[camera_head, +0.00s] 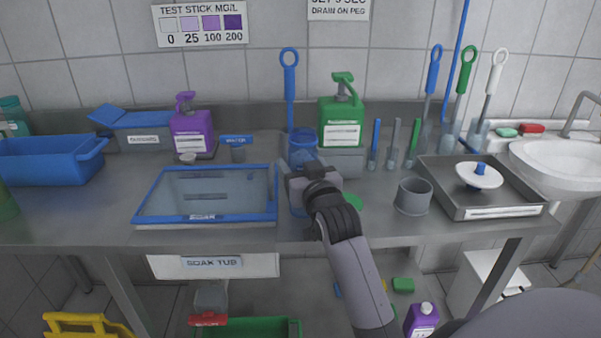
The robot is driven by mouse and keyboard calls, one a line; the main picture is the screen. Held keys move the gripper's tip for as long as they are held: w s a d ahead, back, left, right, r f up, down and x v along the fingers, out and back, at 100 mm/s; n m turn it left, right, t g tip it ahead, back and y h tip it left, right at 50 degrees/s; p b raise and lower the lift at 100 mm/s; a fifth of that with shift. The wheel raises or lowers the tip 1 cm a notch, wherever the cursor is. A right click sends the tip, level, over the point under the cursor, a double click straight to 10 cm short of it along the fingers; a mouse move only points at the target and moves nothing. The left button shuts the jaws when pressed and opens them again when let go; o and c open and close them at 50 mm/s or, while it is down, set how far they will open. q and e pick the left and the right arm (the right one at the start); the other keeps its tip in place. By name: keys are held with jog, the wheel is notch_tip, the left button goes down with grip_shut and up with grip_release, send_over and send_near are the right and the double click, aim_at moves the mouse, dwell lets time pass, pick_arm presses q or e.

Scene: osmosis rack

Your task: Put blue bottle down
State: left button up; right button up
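A blue, see-through, cylinder-shaped bottle (302,143) stands out above my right gripper near the middle of the counter. More blue shows just below the gripper. My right gripper (303,176) reaches in from the lower right and appears shut around the middle of this bottle, which looks upright. The gripper hides much of the bottle, and I cannot tell whether its base touches the counter. My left gripper is not in view.
A blue-framed shallow tray (150,222) lies left of the gripper. A grey cup (413,197) and a metal tray (505,212) stand to the right. Behind are a green pump bottle (341,122), a purple pump bottle (191,132) and a blue-handled brush (289,75).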

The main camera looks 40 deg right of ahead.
jog(key=shift+f, duration=0.7)
jog(key=shift+f, duration=0.2)
jog(key=o, duration=0.9)
jog(key=shift+o, duration=0.2)
jog(key=shift+r, duration=0.15)
